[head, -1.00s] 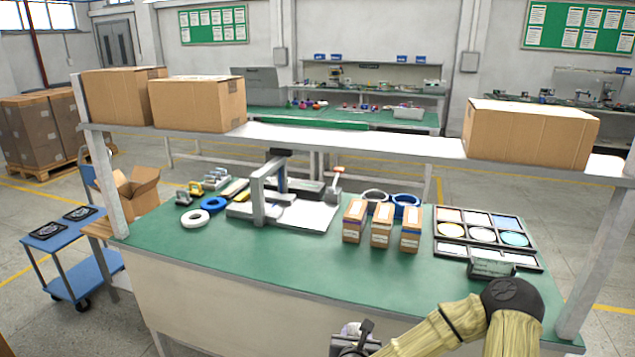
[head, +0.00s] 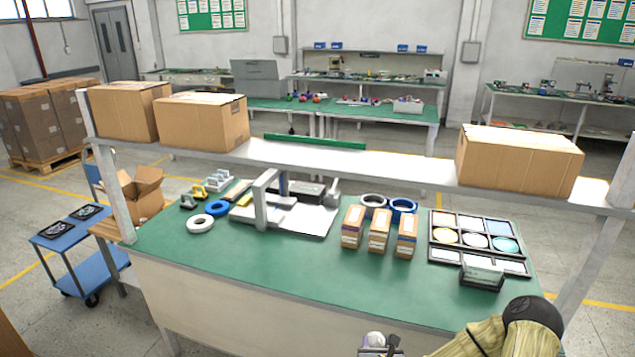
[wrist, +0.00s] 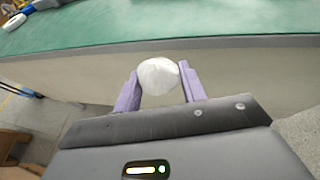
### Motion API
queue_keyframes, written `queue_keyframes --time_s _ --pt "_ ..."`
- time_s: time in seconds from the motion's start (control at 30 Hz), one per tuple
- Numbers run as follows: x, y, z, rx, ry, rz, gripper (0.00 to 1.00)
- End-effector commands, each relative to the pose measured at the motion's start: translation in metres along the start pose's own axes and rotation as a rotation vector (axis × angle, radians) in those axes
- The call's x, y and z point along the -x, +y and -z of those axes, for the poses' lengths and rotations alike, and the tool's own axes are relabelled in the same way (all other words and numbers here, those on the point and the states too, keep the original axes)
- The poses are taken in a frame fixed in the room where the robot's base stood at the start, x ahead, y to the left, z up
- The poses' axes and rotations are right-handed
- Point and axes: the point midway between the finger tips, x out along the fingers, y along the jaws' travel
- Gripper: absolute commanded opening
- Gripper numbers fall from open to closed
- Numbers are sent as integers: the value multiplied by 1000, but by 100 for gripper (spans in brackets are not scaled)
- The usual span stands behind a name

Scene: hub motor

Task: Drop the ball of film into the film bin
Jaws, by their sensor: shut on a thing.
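My gripper (wrist: 158,84) is shut on the ball of film (wrist: 158,74), a white crumpled lump between its two purple fingers. The wrist view shows the ball in front of the bench's front edge and panel, not over the bench top. In the head view my gripper (head: 380,349) is at the bottom edge, partly cut off, with the pale ball (head: 375,338) showing on it. I cannot pick out a film bin in either view.
The green-topped bench (head: 300,270) holds tape rolls, a sealing device, small boxes (head: 379,231) and a tray of discs (head: 475,238). A shelf with cartons (head: 520,162) spans above it. A blue cart (head: 70,245) and an open carton (head: 140,190) stand left.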

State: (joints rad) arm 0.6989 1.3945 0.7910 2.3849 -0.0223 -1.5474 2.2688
Motion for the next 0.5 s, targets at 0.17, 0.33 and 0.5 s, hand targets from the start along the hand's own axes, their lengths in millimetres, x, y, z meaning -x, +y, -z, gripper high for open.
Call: queue_keyframes --time_s 0.17,0.33,0.5 --pt "12 1 -10 21 2 -50 17" --pt "13 2 -7 28 1 -65 17" --pt "12 2 -6 27 1 -65 17"
